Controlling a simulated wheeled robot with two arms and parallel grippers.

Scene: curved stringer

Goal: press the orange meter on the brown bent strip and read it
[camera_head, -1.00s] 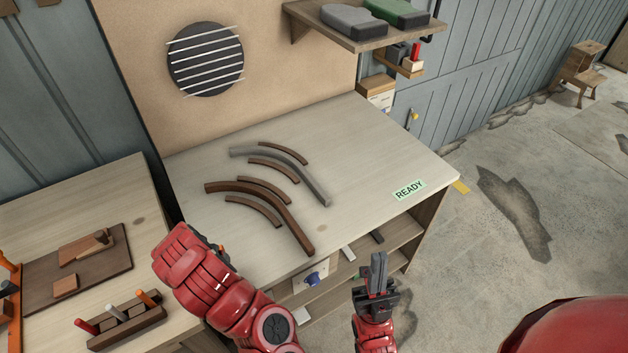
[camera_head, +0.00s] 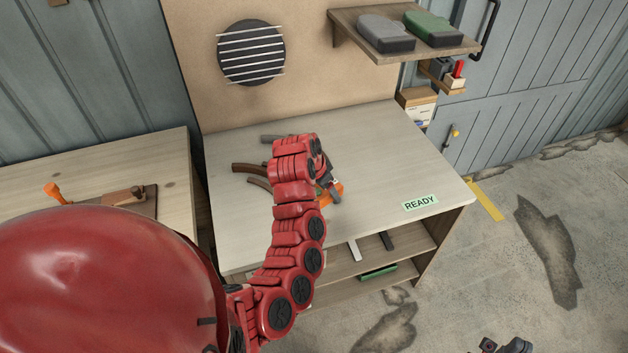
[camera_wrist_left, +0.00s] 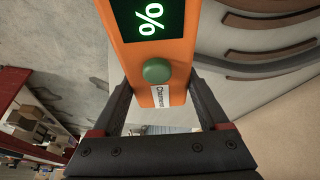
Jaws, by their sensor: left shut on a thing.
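The orange meter (camera_wrist_left: 155,50) is held between the fingers of my left gripper (camera_wrist_left: 160,95). It has a dark screen with a lit "%" sign, cut off by the picture's top, a green round button and a white label. In the head view the meter (camera_head: 337,192) shows partly beside my left arm, above the workbench. The brown bent strip (camera_head: 249,168) is mostly hidden behind that arm; bent strips (camera_wrist_left: 265,62) show at the wrist view's upper right. Whether the meter touches a strip cannot be seen. My right gripper (camera_head: 508,346) shows only partly at the bottom edge.
A shelf (camera_head: 400,45) with grey and green cases hangs above. A second bench (camera_head: 120,165) stands left, partly hidden by my body.

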